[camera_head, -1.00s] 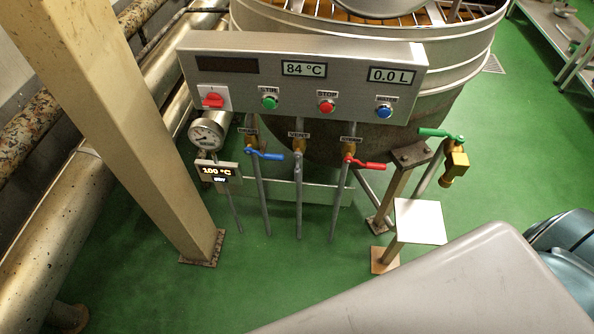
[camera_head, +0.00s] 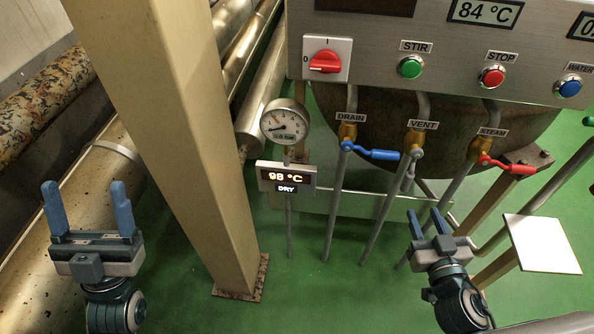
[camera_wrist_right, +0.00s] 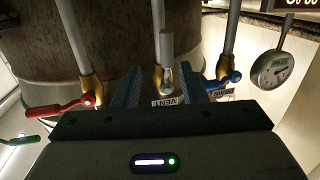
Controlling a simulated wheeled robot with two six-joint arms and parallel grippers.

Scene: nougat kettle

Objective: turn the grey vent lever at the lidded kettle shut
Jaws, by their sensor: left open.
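The grey vent lever (camera_head: 409,174) hangs down from its brass valve (camera_head: 414,140) under the VENT label, roughly in line with its pipe. In the right wrist view the lever (camera_wrist_right: 167,47) shows between the fingers, farther off. My right gripper (camera_head: 424,213) is open and empty, below the lever in the head view; no contact shows. My left gripper (camera_head: 86,186) is open and empty at the far left, in front of the large pipe. The kettle's rusty lower body (camera_head: 385,108) shows behind the valves; its top is out of view.
A blue drain lever (camera_head: 373,153) and a red steam lever (camera_head: 510,166) flank the vent valve. A gauge (camera_head: 285,122) and a display reading 98 °C, DRY (camera_head: 287,178) are left of them. A beige post (camera_head: 190,130) stands left; a white plate (camera_head: 542,243) is lower right.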

